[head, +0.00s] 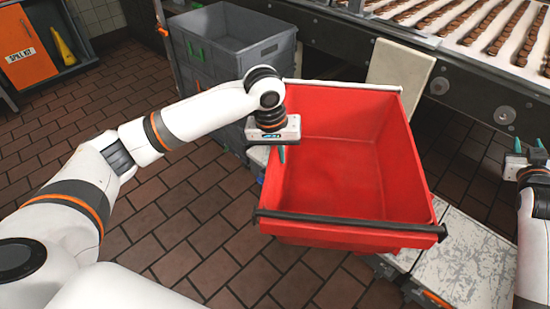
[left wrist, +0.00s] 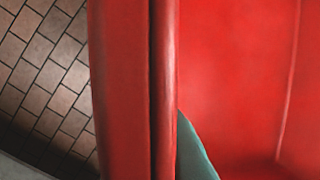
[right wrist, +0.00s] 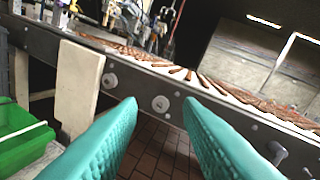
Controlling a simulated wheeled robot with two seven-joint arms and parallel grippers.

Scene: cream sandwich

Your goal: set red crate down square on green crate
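The red crate (head: 345,170) is large, empty and open-topped, and fills the middle right of the head view. Its near rim has a dark bar. My left gripper (head: 281,153) is at the crate's left wall, with one teal finger showing inside. In the left wrist view the red rim (left wrist: 130,90) runs alongside that finger (left wrist: 195,150); the other finger is hidden. A green crate (right wrist: 25,140) shows only partly at the left of the right wrist view. In the head view I cannot make it out. My right gripper (head: 525,150) is open and empty, its fingers apart (right wrist: 160,130).
A scratched pale platform (head: 470,265) lies below and right of the red crate. Grey crates (head: 230,45) stand behind it. A conveyor (head: 450,70) with chocolate-coloured bars runs along the back right. An orange cabinet (head: 22,45) stands far left. Tiled floor on the left is clear.

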